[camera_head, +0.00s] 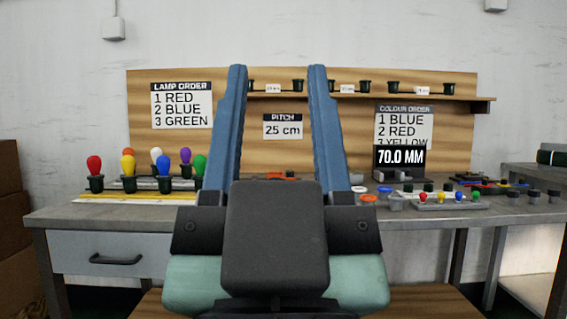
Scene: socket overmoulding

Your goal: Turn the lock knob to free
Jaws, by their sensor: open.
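My gripper (277,70) fills the middle of the camera_head view, with two long blue fingers pointing up and wide apart. Nothing is held between them. A black display reading 70.0 MM (399,158) stands on the grey workbench to the right of the fingers. Small round parts sit near it: a blue one (385,190), a white one (359,189) and an orange one (368,198). I cannot tell which part is the lock knob, or how it is turned. My gripper hides part of the bench middle.
The grey workbench (120,216) has coloured bulbs in black sockets, including a red bulb (94,165), at left. A small bulb tray (449,205) lies at right. A wooden back panel (245,157) carries notices and a shelf (455,97) with black sockets.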

